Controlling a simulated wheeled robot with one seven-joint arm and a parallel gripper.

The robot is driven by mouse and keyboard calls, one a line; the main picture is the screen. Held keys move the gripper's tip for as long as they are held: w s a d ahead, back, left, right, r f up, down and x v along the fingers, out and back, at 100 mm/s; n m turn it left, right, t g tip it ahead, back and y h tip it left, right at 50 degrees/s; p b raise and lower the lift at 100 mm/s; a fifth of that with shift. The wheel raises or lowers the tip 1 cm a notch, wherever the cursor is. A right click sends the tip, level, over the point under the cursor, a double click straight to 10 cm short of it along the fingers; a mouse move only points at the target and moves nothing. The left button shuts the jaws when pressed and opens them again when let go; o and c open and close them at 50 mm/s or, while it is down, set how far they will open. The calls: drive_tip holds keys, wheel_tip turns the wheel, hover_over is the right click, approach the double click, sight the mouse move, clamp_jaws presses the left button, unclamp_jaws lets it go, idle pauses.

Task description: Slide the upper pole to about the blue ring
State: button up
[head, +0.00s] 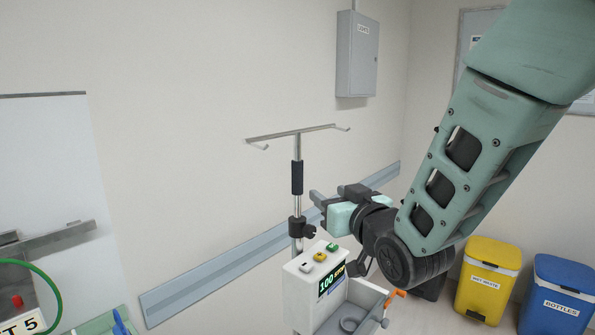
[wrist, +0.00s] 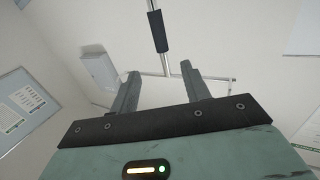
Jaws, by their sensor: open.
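The upper pole (head: 298,213) is a thin upright metal rod with a hooked crossbar (head: 295,133) on top. A black clamp with a knob (head: 300,227) is lower down. My gripper (head: 322,203) is open and empty, just right of the pole between sleeve and clamp. In the wrist view the pole appears upside down, with its sleeve (wrist: 162,44) beyond and between my open fingers (wrist: 160,88); they look apart from it. I cannot make out a separate blue ring.
A white box with colored buttons and a display (head: 318,285) stands below my gripper, beside a grey tray (head: 368,297). A blue-grey rail (head: 215,265) runs along the wall behind. Yellow (head: 488,283) and blue bins (head: 560,297) stand at right. Space around the crossbar is clear.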

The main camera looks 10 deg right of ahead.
sight(300, 172)
drive_tip(key=w+p, duration=0.2)
drive_tip(key=w, duration=0.3)
drive_tip(key=w+a+p, duration=0.1)
drive_tip(key=w+p, duration=0.2)
drive_tip(key=w, duration=0.2)
drive_tip(key=w+a+p, duration=0.1)
drive_tip(key=w+p, duration=0.1)
drive_tip(key=w, duration=0.4)
drive_tip(key=shift+a+r, duration=0.1)
drive_tip(key=shift+a, duration=0.15)
drive_tip(key=shift+w+a+p, duration=0.1)
drive_tip(key=shift+w+p, duration=0.25)
drive_tip(key=shift+w, duration=0.2)
